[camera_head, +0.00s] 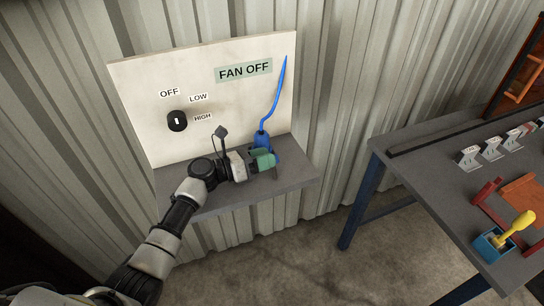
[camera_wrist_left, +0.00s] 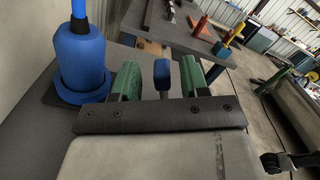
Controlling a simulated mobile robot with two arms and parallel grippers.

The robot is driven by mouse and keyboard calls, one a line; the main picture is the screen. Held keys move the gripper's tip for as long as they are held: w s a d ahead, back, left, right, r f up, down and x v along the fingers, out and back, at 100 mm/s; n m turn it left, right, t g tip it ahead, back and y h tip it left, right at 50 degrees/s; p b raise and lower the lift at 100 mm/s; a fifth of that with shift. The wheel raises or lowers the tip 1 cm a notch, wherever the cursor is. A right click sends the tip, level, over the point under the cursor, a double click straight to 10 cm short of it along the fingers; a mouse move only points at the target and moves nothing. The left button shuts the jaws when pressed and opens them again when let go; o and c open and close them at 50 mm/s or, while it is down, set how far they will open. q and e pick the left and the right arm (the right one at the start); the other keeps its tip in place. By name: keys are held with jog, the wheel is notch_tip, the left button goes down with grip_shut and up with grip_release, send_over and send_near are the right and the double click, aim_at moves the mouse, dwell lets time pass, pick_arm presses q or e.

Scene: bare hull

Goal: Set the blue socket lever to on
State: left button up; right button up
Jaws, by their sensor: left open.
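The blue socket (camera_head: 262,142) stands on the grey shelf against the panel, with a blue plug and cable rising from it. It also shows in the left wrist view (camera_wrist_left: 82,72), left of my fingers. My left gripper (camera_head: 263,158), with green fingers, is open right in front of the socket. In the left wrist view my left gripper (camera_wrist_left: 160,82) has a blue lever (camera_wrist_left: 161,74) upright in the gap between its fingers, with space on both sides. The lever is mostly hidden by my gripper in the head view. My right gripper is out of view.
The panel carries a "FAN OFF" sign (camera_head: 244,70) and a black knob (camera_head: 177,121) with OFF, LOW and HIGH labels. The grey shelf (camera_head: 300,178) is narrow. A workbench (camera_head: 420,170) at the right holds a yellow-handled lever (camera_head: 518,222) and small labelled stands.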

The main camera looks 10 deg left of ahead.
pick_arm(q)
jog(key=b+v, duration=0.2)
jog(key=v, duration=0.6)
jog(key=shift+s+a, duration=0.1)
jog(key=shift+s, duration=0.1)
